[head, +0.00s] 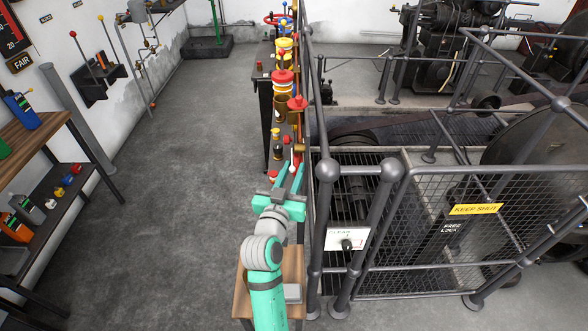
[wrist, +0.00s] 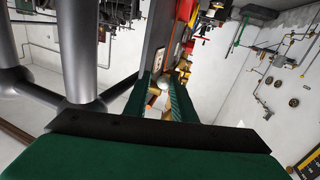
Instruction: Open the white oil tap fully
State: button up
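A small round white knob (wrist: 163,82) shows in the wrist view near my fingertips; I take it to be the white oil tap's handle. In the head view a thin white piece (head: 292,156) stands just beyond my gripper, by the railing end of the narrow shelf. My gripper (head: 291,171) has its two teal fingers apart and pointing forward. In the wrist view my gripper (wrist: 160,80) has the knob between or just beyond its fingertips. I cannot tell whether the fingers touch it. The tap's body is mostly hidden.
Red, yellow and brass fittings (head: 283,80) line the shelf beyond my gripper. A grey railing (head: 327,190) runs close on the right, with a mesh gate (head: 430,215). A shelf rack (head: 50,190) stands at left. The floor (head: 170,180) between is clear.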

jog(key=v, duration=1)
jog(key=shift+w, duration=0.1)
